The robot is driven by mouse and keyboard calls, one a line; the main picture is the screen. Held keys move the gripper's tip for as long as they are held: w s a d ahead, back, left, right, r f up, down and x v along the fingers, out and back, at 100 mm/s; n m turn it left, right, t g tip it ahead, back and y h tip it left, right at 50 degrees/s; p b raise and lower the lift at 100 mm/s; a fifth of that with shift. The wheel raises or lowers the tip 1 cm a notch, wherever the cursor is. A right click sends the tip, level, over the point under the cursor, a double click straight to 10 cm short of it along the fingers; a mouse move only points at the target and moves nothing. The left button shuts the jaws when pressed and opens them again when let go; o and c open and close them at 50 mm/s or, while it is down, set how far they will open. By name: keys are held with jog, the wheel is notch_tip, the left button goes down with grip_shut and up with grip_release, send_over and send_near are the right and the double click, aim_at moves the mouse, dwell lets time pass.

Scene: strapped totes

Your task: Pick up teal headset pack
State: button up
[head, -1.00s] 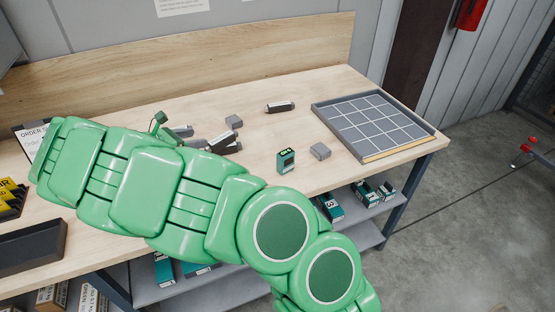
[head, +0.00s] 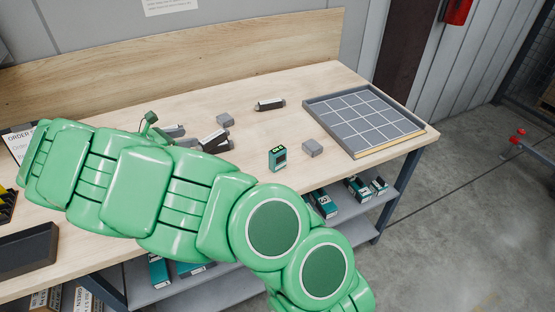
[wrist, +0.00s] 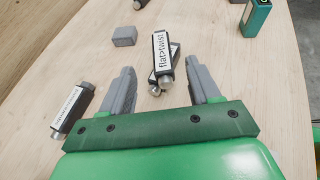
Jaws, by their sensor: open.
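A small teal pack with a dark top and side label (head: 278,158) stands upright on the wooden table, right of my arm in the head view. Part of it shows at the top right edge of the wrist view (wrist: 257,18). My gripper (wrist: 161,70) is open and empty in the wrist view, its two grey fingers apart. A dark device labelled "flat>twist" (wrist: 162,58) lies ahead, between and beyond the fingertips. The pack is beyond and right of the right finger. In the head view my green arm hides most of the gripper.
A grey block (head: 312,147) sits just right of the pack. A gridded grey tray (head: 309,103) fills the table's right end. Other dark devices (head: 270,104) and grey blocks lie around. A dark bin (head: 28,250) is at the left. Teal boxes (head: 324,204) lie on the shelf below.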

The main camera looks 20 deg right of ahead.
jog(key=shift+d, duration=0.1)
jog(key=m+g, duration=0.2)
send_near(282, 151)
jog(key=d, duration=0.1)
jog(key=w+d+f, duration=0.1)
jog(key=d+f, duration=0.1)
jog(key=shift+w+h, duration=0.3)
jog(key=shift+x, duration=1.1)
jog(key=shift+w+d+f, duration=0.35)
jog(key=shift+d+f, duration=0.25)
jog(key=shift+d, duration=0.2)
jog(key=shift+w+d+f, duration=0.4)
jog(key=shift+d+f, duration=0.25)
jog(key=shift+d, duration=0.2)
jog(key=shift+w+d+f, duration=0.15)
jog(key=shift+d+f, duration=0.15)
jog(key=shift+d, duration=0.3)
grip_shut()
